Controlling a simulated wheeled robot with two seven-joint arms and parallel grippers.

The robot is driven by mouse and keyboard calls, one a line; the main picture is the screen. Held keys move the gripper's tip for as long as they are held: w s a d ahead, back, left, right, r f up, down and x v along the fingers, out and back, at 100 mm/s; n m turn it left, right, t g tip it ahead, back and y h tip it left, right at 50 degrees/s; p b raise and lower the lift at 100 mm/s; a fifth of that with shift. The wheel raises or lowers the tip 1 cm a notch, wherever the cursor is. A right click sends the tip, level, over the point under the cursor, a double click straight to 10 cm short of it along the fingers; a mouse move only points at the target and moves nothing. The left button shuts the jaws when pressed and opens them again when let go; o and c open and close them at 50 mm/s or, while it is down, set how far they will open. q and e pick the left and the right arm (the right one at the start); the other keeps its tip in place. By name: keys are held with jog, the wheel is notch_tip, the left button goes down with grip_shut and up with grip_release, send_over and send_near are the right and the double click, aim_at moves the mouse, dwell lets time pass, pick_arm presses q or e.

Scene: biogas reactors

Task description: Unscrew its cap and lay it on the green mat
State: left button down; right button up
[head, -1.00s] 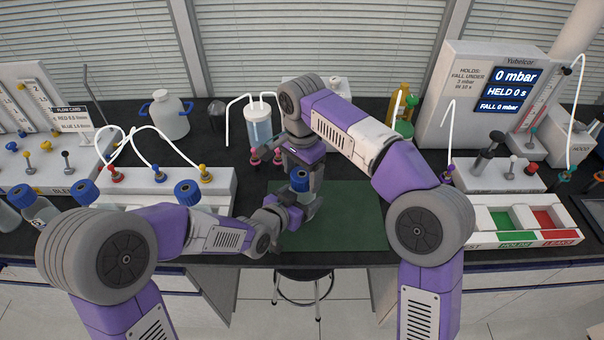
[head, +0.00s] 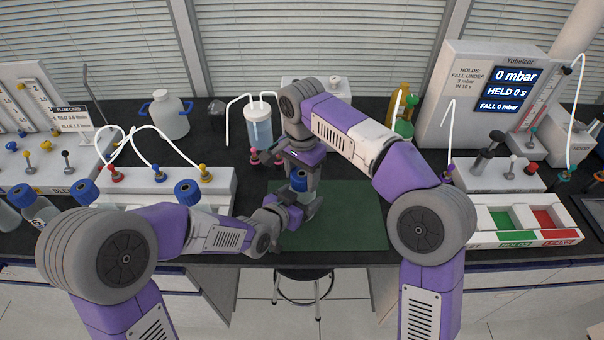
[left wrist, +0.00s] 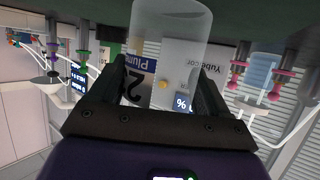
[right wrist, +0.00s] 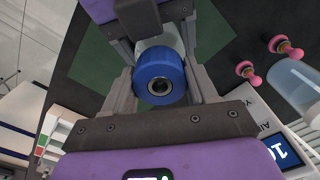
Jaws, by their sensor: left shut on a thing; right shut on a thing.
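A clear bottle (left wrist: 172,40) stands upright over the green mat (head: 355,215), near the mat's left side. Its blue cap (right wrist: 160,77) has a round metal-edged hole in the middle and fills the space between my right fingers. My left gripper (head: 284,212) is shut on the bottle's body from the left, with a finger on each side in the left wrist view (left wrist: 163,88). My right gripper (head: 300,178) points down from above and is shut on the cap. Whether cap and bottle still touch is hard to tell.
The right part of the mat is bare. Blue-capped bottles (head: 187,193) stand at the left by a white valve block (head: 215,182). A clear vessel with tubes (head: 259,128) stands behind. A tray with green and red bins (head: 520,222) is at the right.

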jog(key=n, duration=0.9)
jog(key=o, duration=1.2)
jog(key=shift+c, duration=0.2)
